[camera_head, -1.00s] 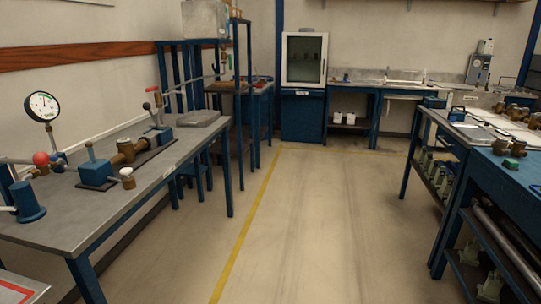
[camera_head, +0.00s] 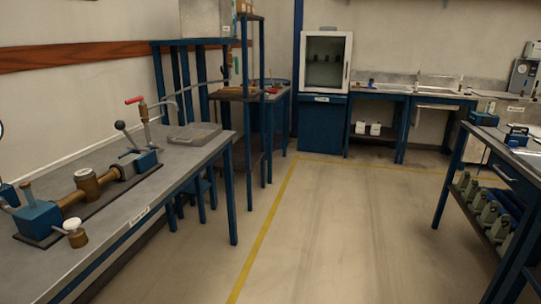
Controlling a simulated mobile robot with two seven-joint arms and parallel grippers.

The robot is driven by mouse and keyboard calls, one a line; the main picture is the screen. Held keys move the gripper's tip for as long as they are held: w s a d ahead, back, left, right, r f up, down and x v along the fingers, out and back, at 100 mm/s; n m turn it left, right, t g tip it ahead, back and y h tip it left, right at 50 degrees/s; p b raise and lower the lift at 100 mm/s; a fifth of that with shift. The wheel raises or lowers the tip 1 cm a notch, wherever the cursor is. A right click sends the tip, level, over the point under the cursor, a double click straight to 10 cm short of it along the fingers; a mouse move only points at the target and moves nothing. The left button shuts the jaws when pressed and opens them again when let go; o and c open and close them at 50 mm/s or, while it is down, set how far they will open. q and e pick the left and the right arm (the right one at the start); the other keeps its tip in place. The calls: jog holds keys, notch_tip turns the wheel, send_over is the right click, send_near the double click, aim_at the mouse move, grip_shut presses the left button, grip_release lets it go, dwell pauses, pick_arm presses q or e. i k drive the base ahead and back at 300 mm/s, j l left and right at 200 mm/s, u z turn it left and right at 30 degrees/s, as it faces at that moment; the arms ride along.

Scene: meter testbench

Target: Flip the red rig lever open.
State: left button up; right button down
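The red rig lever (camera_head: 135,100) shows in the head view at the left, as a short red handle on top of an upright metal pipe. The pipe rises from the far end of the test rig (camera_head: 88,187) on the grey bench (camera_head: 190,165). The handle points to the left, roughly level. A black ball-ended lever (camera_head: 121,126) stands just left of the pipe, nearer to me. Neither of my grippers is in view.
A flat grey case (camera_head: 194,134) lies on the bench beyond the rig. A blue-framed shelf (camera_head: 254,110) stands behind the bench. A workbench (camera_head: 520,170) stands at the right. The floor (camera_head: 340,225) between the benches is clear, with a yellow line along it.

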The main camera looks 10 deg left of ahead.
aim_at(140, 99)
jog(key=i+l+u, duration=0.1)
jog(key=i+u, duration=0.25)
jog(key=i+l+u, duration=0.35)
jog(key=i, duration=0.2)
jog(key=i+l+u, duration=0.2)
jog(key=u, duration=0.2)
jog(key=i+l+u, duration=0.55)
jog(key=l+u, duration=0.3)
jog(key=i+l+u, duration=0.15)
jog(key=l+u, duration=0.25)
jog(key=i+l+u, duration=0.1)
jog(key=l+u, duration=0.3)
jog(key=k+l+u, duration=0.1)
jog(key=l+u, duration=0.4)
jog(key=l, duration=0.5)
